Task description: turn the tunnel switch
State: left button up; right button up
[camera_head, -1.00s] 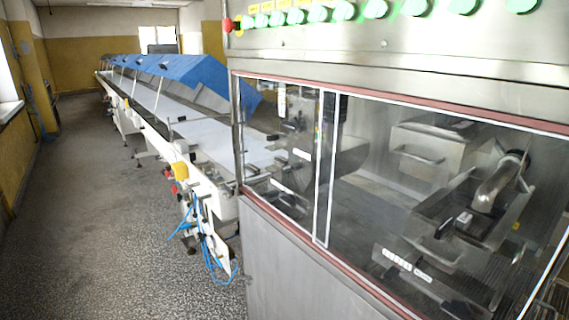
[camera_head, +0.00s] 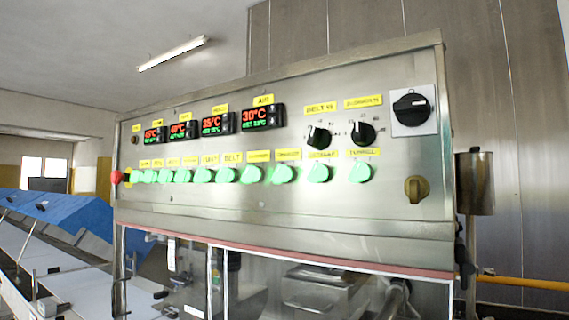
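The control panel (camera_head: 290,205) of the steel machine fills the middle of the view. A row of green lit switches runs along its lower part. The rightmost green switch (camera_head: 360,173) sits under a small yellow label (camera_head: 363,153) that seems to read "TUNNEL", though the print is blurred. Its neighbour to the left is another green switch (camera_head: 319,173). Neither of my grippers is in view, and nothing touches the panel.
Above are two black dials (camera_head: 318,137) (camera_head: 363,133), a black rotary switch (camera_head: 411,105) and several red displays (camera_head: 262,116). A brass-coloured knob (camera_head: 416,189) is at lower right, a red button (camera_head: 117,177) at far left. A yellow pipe (camera_head: 520,284) runs right of the machine.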

aim_at(360, 172)
jog(key=j+z, duration=0.2)
jog(key=j, duration=0.5)
jog(key=j+z, duration=0.2)
jog(key=j, duration=0.5)
jog(key=k+j+z, duration=0.15)
jog(key=j, duration=0.55)
